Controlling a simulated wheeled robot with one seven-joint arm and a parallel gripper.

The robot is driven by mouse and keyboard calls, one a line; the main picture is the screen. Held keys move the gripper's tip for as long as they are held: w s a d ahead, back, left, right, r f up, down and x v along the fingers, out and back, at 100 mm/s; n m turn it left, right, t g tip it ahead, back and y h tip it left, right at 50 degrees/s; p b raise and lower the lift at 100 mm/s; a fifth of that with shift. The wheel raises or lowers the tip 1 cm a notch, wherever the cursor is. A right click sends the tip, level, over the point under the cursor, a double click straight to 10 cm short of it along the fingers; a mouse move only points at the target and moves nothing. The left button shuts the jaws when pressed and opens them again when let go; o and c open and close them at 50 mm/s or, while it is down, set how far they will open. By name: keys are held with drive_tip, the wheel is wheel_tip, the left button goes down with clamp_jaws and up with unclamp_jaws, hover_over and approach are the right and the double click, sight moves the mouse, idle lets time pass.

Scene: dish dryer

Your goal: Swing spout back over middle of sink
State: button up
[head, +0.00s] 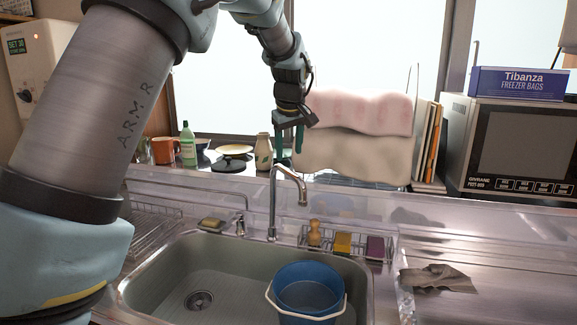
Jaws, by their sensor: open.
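The metal spout (274,195) rises from the ledge behind the sink. It arches over to the right, and its outlet tip (303,199) hangs above and behind the blue bucket, towards the sink's right side. The steel sink (165,285) spans the lower middle of the view, with a round drain at its left. My gripper (288,152) points down just above the top of the spout's arch. Its two teal fingers are apart with nothing visible between them. Whether a finger touches the spout I cannot tell.
A blue bucket (310,290) stands in the sink's right half. A wire caddy (380,258) with a brush and sponges sits behind it. Towels (350,155) hang behind my gripper. A green bottle (187,145) and a vase (263,152) stand on the sill. A grey cloth (440,278) lies right.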

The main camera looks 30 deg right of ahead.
sight(288, 170)
drive_tip(key=p+x, duration=0.2)
drive_tip(key=x, duration=0.5)
drive_tip(key=shift+f, duration=0.1)
drive_tip(key=shift+c, duration=0.3)
clamp_jaws()
idle(0.9)
